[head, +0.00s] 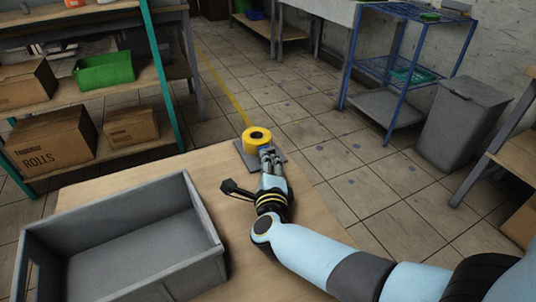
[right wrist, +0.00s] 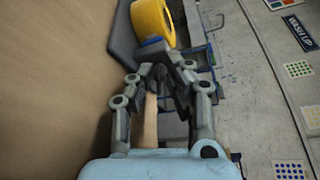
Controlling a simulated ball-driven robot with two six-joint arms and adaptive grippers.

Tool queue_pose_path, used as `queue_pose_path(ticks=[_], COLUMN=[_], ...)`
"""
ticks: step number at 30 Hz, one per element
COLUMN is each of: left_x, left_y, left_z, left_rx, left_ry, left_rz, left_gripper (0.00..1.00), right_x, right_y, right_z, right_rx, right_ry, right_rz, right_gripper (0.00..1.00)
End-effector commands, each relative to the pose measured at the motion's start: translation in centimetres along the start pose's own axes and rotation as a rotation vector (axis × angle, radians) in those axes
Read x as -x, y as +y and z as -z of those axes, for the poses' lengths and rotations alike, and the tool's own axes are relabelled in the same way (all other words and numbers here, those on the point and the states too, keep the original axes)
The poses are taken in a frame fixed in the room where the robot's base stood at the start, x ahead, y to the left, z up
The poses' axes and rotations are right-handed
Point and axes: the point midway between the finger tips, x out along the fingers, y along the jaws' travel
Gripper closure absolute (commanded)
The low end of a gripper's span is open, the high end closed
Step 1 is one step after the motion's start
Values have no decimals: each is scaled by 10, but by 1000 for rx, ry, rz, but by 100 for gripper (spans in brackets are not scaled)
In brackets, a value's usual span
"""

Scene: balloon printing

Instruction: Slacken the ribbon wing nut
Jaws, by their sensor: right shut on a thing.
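A yellow ribbon roll (head: 257,137) with a dark core sits on a grey base plate (head: 243,155) at the far edge of the wooden table. The roll also shows at the top of the right wrist view (right wrist: 154,20). My right gripper (head: 268,154) is at the near side of the roll. In the right wrist view its fingers (right wrist: 160,70) are closed in on the ribbon wing nut, just below a small blue part beside the roll. The fingertips hide most of the wing nut, so its angle cannot be told. My left gripper is out of view.
A grey open bin (head: 130,245) stands empty on the table (head: 150,175) at the left. Shelves with cardboard boxes and a green crate (head: 106,72) stand beyond. A blue rack and a grey waste bin (head: 462,118) stand at the right, across open tiled floor.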

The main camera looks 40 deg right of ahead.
Motion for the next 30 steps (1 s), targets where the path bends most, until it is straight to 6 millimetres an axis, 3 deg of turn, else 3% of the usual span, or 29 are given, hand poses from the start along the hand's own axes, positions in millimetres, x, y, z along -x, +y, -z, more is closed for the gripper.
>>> queue_pose_path(ticks=[26,27,30], left_x=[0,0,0], left_y=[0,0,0], left_z=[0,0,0], left_rx=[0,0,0], left_ry=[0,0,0], left_rz=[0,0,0], left_gripper=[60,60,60], right_x=[-4,-4,-4], right_y=[-6,-6,-5], right_z=[-4,-4,-3], right_rx=[-3,-3,-3], right_ry=[-7,-6,-5], right_rz=[11,11,10], right_gripper=[100,83,72])
